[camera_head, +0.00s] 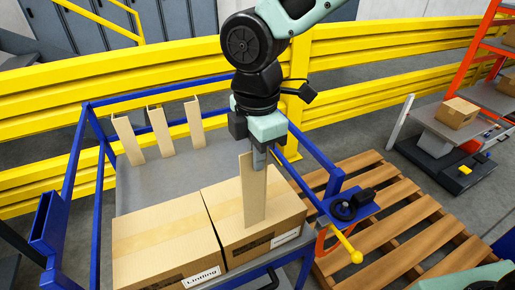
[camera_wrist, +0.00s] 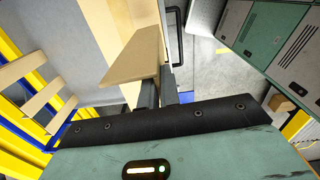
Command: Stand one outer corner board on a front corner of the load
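The load is two brown cartons side by side, the left carton (camera_head: 165,250) and the right carton (camera_head: 290,212), on a grey platform in a blue frame. My gripper (camera_head: 262,160) points down above the right carton and is shut on a tan corner board (camera_head: 254,200). The board hangs nearly upright in front of the right carton's top in the picture. I cannot tell whether its lower end touches the carton. In the wrist view the board (camera_wrist: 132,58) shows large beside the dark fingers (camera_wrist: 165,93). Three more corner boards (camera_head: 160,130) lean at the platform's back rail.
The blue frame (camera_head: 68,185) surrounds the platform (camera_head: 150,182). A black-knobbed device with a yellow handle (camera_head: 350,210) sits at its right corner. Yellow guard rails (camera_head: 130,78) run behind. A wooden pallet (camera_head: 385,215) lies to the right.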

